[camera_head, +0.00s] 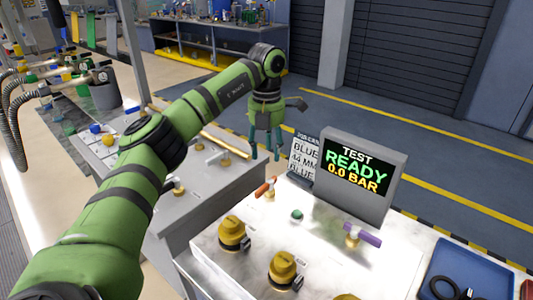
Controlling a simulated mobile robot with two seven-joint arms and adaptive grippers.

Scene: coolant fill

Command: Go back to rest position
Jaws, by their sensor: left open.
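My left arm comes in from the lower left and reaches up to the middle of the head view. My left gripper (266,152) points down, open and empty, with its two fingers apart. It hangs above the far edge of the grey bench, left of the test display, and no object is between its fingers. My right gripper is out of the picture.
The display (354,179) reads "TEST READY 0.0 BAR", with a job card (303,158) beside it. The white panel carries yellow knobs (232,232), an orange-handled valve (267,187) and a purple-handled valve (362,235). A blue tray (430,265) lies at right. Open floor lies beyond.

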